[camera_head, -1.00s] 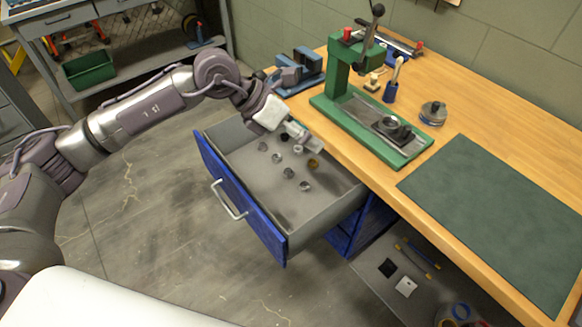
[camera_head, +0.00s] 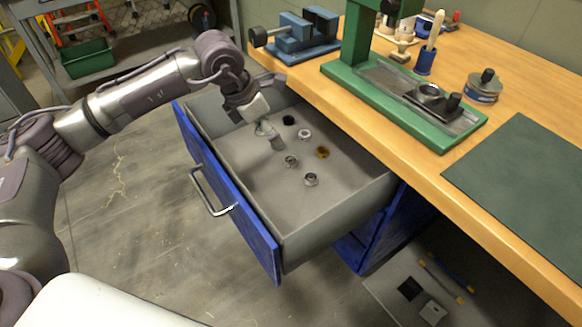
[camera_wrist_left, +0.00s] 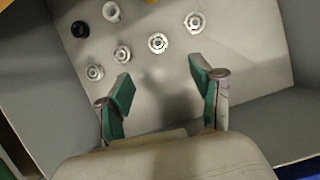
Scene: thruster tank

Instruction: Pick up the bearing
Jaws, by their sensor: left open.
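Several small ring-shaped parts lie in the open drawer, and the frames do not settle which is the bearing. In the head view they include a black ring (camera_head: 288,120), a silver ring (camera_head: 305,134), a brass ring (camera_head: 322,152) and two silver flanged rings, one in the middle (camera_head: 291,161) and one nearer the front (camera_head: 311,179). My left gripper (camera_head: 274,138) is over the drawer, open and empty. In the left wrist view its green-padded fingers (camera_wrist_left: 165,95) are apart, with silver flanged parts (camera_wrist_left: 158,42) beyond the tips. My right gripper is not in view.
The drawer (camera_head: 335,215) has grey walls and a blue front with a handle. The workbench (camera_head: 400,178) above it holds a green press (camera_head: 375,85), a blue vise (camera_head: 298,38) and a dark green mat (camera_head: 525,185). The drawer floor's front part is clear.

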